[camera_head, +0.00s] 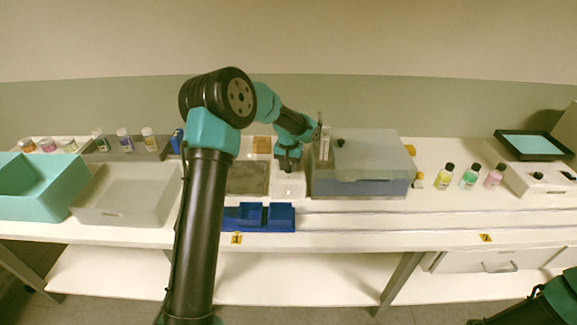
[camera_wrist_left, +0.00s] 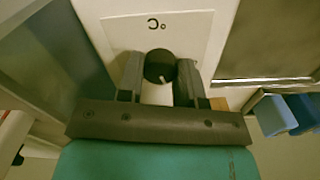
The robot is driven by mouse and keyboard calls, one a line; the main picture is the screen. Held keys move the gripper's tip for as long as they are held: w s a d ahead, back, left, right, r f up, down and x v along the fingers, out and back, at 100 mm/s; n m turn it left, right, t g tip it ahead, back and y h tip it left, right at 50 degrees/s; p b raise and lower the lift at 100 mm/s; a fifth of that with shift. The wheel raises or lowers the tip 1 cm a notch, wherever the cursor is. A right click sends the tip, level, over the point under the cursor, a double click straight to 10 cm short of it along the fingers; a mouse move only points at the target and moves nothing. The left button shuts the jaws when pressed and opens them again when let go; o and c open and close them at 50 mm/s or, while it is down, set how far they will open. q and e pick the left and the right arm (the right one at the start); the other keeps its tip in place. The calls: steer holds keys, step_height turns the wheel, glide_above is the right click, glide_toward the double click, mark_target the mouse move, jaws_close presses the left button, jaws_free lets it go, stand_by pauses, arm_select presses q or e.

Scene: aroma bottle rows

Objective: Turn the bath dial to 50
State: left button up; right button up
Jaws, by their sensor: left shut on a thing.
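The bath dial (camera_wrist_left: 160,66) is a round black knob with a pale pointer mark on a white panel (camera_wrist_left: 190,30), below a "°C" label that reads upside down. My left gripper (camera_wrist_left: 160,75) is shut on the dial, one finger on each side of it. In the head view my left gripper (camera_head: 288,163) points down over the small white control box (camera_head: 290,190), and it hides the dial. The bath (camera_head: 360,187), a grey-blue box with a pale lid, stands just right of it. My right gripper is out of view.
A grey plate (camera_head: 247,179) lies left of the control box, with blue trays (camera_head: 258,217) in front. Several coloured bottles (camera_head: 469,177) stand right of the bath. A grey bin (camera_head: 125,205) and teal bin (camera_head: 30,190) are at left.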

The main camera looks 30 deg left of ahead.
arm_select(q)
steer(key=m, duration=0.5)
steer(key=shift+m, duration=0.3)
steer(key=m, duration=0.6)
stand_by(0.4)
steer(key=o, duration=0.9)
steer(key=shift+r, duration=0.15)
step_height(320, 180, up, 17)
steer(key=shift+r, duration=0.1)
stand_by(0.3)
